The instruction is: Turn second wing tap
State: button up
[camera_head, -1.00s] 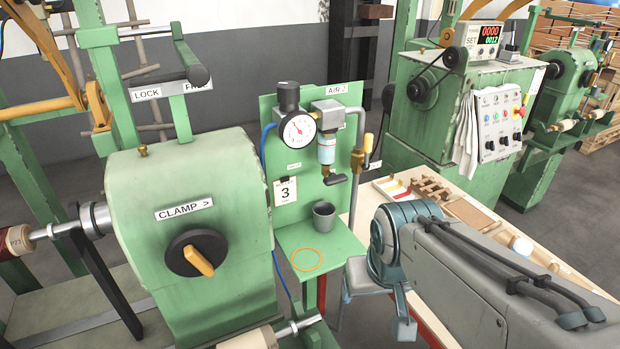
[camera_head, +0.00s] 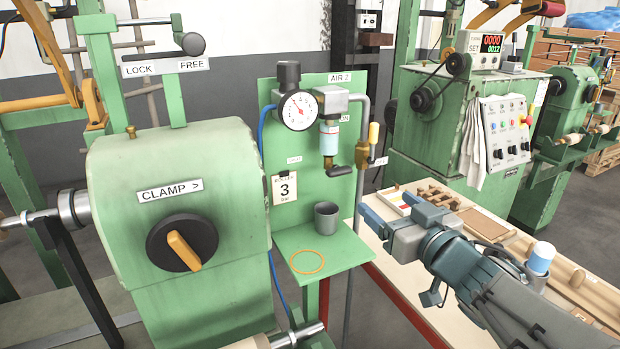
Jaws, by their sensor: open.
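The green AIR 2 board (camera_head: 272,95) stands in the middle of the head view. It carries a round pressure gauge (camera_head: 299,110), a filter with a clear bowl (camera_head: 329,139), and a small black wing-like tap (camera_head: 340,170) below the bowl. A yellow-handled valve (camera_head: 374,134) sits on the grey pipe at the board's right edge. I cannot tell which of these is the second wing tap. My gripper (camera_head: 368,208) has blue fingers, open and apparently empty. It points left, lower and to the right of the board's fittings, touching none of them.
A green CLAMP machine (camera_head: 110,170) with an orange-handled knob (camera_head: 182,250) fills the left. A workbench (camera_head: 400,290) with trays lies under my arm.

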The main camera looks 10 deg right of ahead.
aim_at(342, 174)
jog(key=shift+n+y, duration=0.3)
jog(key=shift+y, duration=0.3)
jog(key=x, duration=0.9)
jog(key=a+p+x, duration=0.1)
jog(key=x, duration=0.3)
jog(key=shift+w+a+f, duration=0.1)
jog(key=shift+f, duration=0.05)
jog(key=shift+c, duration=0.3)
jog(key=c, duration=0.9)
